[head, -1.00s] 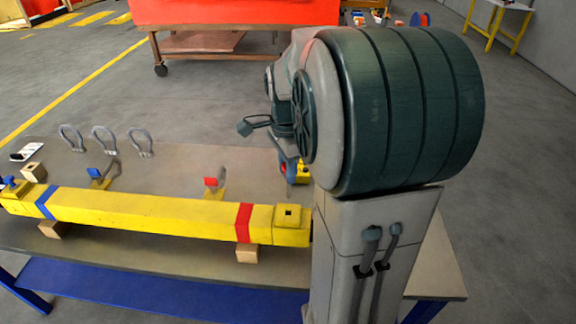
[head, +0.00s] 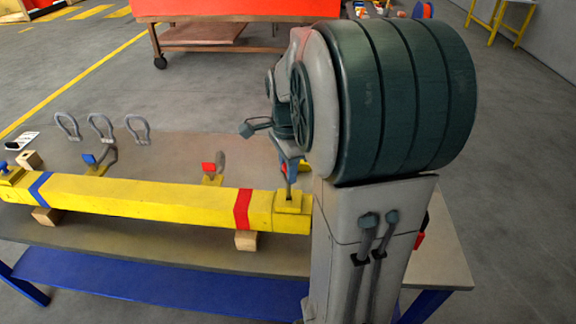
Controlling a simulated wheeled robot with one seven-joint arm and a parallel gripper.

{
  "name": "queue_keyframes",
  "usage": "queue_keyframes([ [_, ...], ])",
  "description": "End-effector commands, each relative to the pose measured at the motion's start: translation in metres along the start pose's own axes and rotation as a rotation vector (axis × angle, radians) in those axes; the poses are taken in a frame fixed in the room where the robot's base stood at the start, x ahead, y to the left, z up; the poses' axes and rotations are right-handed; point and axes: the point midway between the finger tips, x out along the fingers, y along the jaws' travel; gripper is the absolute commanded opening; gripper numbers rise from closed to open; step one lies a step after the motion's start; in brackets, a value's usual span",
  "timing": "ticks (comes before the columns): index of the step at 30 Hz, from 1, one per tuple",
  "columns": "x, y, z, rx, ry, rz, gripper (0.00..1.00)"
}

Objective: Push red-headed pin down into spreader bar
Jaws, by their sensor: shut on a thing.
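The yellow spreader bar (head: 150,199) lies across the table on wooden blocks, with a blue band near its left end and a red band (head: 242,209) near its right. My gripper (head: 287,172) is over the bar's right end block (head: 290,203), shut on the red-headed pin (head: 284,169). A bit of red shows between its fingers, and a thin shaft runs down to the block. The pin's tip, and how deep it sits in the hole, cannot be made out. A blue-headed pin (head: 4,166) stands at the bar's left end.
Two hooks, one with a blue part (head: 89,160) and one with a red part (head: 210,168), stand behind the bar. Several grey shackles (head: 100,128) lie farther back. The table (head: 175,148) is clear between them. My arm hides the table's right part.

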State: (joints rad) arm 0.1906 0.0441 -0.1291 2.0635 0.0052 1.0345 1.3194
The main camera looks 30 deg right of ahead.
Motion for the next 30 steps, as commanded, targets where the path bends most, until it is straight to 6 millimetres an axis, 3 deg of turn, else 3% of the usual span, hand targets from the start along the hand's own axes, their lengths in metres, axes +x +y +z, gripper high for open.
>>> queue_keyframes([
  [30, 0.013, 0.000, 0.000, 0.000, 0.000, 0.001, 0.01],
])
